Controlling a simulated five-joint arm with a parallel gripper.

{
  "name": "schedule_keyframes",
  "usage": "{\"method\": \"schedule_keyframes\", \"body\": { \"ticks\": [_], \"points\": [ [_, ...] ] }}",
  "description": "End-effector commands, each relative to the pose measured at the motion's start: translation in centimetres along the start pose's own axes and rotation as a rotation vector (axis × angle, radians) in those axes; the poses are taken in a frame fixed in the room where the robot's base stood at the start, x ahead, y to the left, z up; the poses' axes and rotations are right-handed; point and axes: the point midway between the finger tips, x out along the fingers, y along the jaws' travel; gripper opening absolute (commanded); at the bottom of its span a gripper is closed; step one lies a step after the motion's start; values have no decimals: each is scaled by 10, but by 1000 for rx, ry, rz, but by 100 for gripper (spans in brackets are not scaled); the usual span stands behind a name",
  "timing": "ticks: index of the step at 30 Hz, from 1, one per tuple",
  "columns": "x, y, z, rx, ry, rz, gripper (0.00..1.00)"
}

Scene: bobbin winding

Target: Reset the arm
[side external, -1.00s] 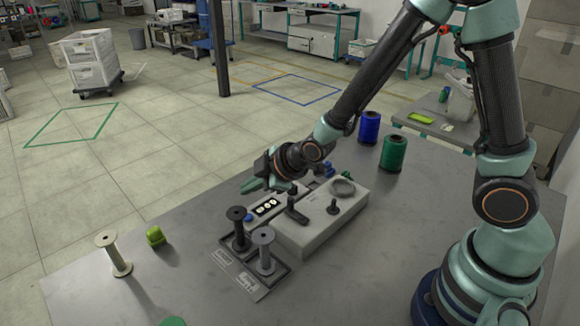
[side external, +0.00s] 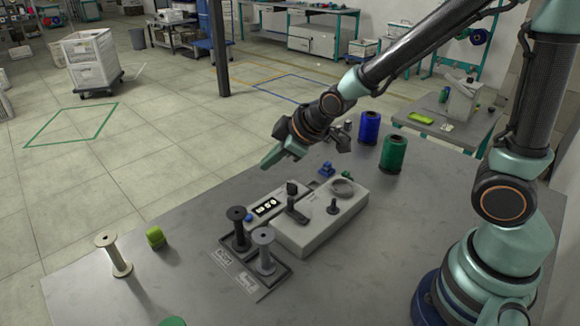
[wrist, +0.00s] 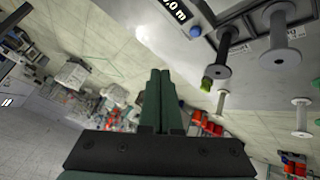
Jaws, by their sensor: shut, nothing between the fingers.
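My gripper (side external: 268,162) hangs in the air above and behind the grey winding machine (side external: 335,229), touching nothing. In the wrist view its two green fingers (wrist: 161,95) lie together, shut and empty. A black bobbin (side external: 238,230) and a grey bobbin (side external: 265,252) stand upright in a dark tray (side external: 285,276) at the machine's left front. A cream bobbin (side external: 115,257) stands alone at the left of the table.
A lime-green object (side external: 155,237) stands beside the cream bobbin. A blue thread spool (side external: 369,128) and a green thread spool (side external: 393,154) stand behind the machine. Small blue parts (side external: 326,169) lie near its back. The table (side external: 180,285) has bare room at the front.

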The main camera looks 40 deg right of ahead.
Motion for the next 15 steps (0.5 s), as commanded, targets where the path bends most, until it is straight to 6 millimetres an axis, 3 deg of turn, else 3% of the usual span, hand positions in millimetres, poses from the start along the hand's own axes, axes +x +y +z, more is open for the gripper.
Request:
{"method": "schedule_keyframes", "body": {
  "ticks": [1,7,15],
  "points": [
    [-17,8,0,57,-10,7,0],
    [-77,21,19,290,-93,10,0],
    [-144,19,53,566,-193,27,0]
  ]
}}
